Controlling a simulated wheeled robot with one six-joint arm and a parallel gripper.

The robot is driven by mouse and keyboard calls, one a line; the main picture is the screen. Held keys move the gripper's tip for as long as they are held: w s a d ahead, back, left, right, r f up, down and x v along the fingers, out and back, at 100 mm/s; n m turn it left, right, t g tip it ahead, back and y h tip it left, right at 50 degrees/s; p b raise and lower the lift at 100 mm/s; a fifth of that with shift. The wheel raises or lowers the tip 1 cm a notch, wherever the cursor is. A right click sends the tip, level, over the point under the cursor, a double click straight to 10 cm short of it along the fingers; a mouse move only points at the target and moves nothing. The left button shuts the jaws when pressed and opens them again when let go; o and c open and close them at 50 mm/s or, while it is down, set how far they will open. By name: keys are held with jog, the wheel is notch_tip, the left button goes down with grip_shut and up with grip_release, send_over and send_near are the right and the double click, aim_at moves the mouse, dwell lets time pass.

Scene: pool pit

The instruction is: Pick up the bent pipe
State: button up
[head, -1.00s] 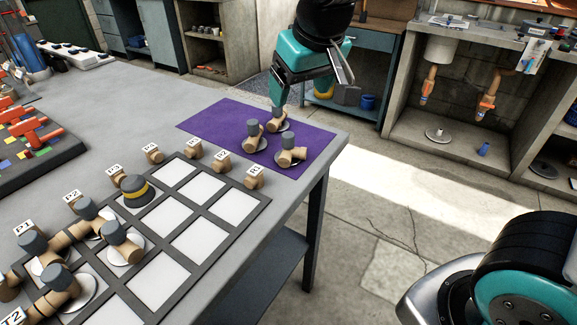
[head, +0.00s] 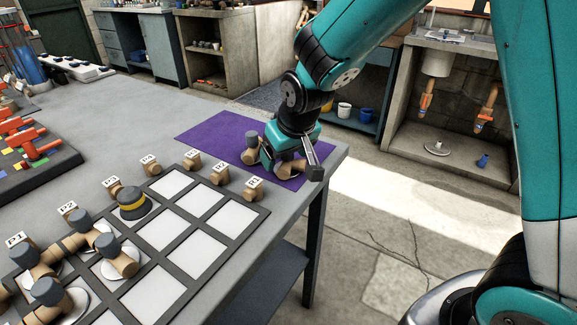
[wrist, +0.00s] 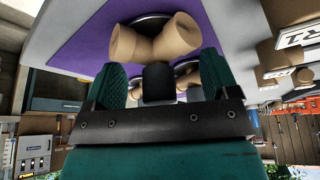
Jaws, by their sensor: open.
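A bent pipe of tan wood with a grey end (head: 291,170) lies on the purple mat (head: 215,131), partly hidden by my gripper (head: 285,153) right over it. In the wrist view, the dark end (wrist: 158,87) of a bent pipe (wrist: 152,42) shows between the two teal fingers of my gripper (wrist: 162,78). The fingers stand apart on either side of it with gaps. A second bent pipe (head: 251,154) with a grey end sits on the mat just left of my gripper. Another piece, seen earlier on the mat, is hidden in the head view.
A grid tray (head: 223,244) with white squares stands in front of the mat, with several labelled tan pipe pieces (head: 219,175) along its back edge and more pipes at left. The table's right edge is close to my gripper.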

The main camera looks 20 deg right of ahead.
jog(key=shift+w+f, duration=0.1)
jog(key=shift+f, duration=0.15)
grip_shut()
jog(key=shift+r, duration=0.1)
